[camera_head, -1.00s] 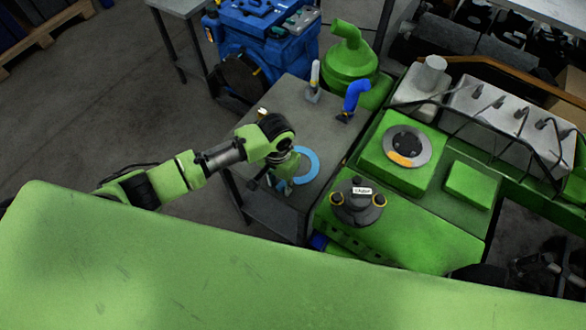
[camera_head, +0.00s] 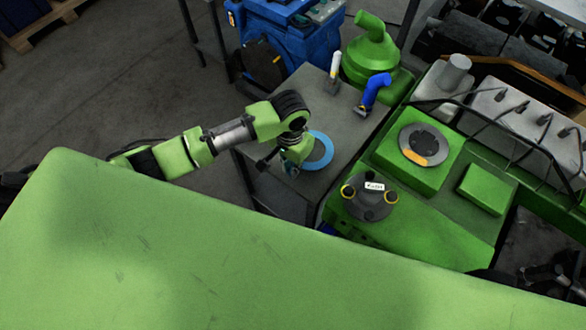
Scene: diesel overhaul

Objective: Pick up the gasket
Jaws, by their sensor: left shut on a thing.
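The gasket is a thin light-blue ring (camera_head: 329,150) with a grey middle, near the front-left part of the grey work table (camera_head: 334,115). My left gripper (camera_head: 291,167) reaches over the table edge from the left and is shut on the ring's near-left rim. The gripper and wrist hide that part of the ring. I cannot tell whether the ring lies on the table or is slightly above it.
A white-handled tool (camera_head: 334,72) and a blue tool (camera_head: 374,92) stand farther back on the table. The green engine (camera_head: 448,212), with a dark round labelled part (camera_head: 370,200), is to the right. A blue machine (camera_head: 285,40) stands behind. My green body fills the foreground.

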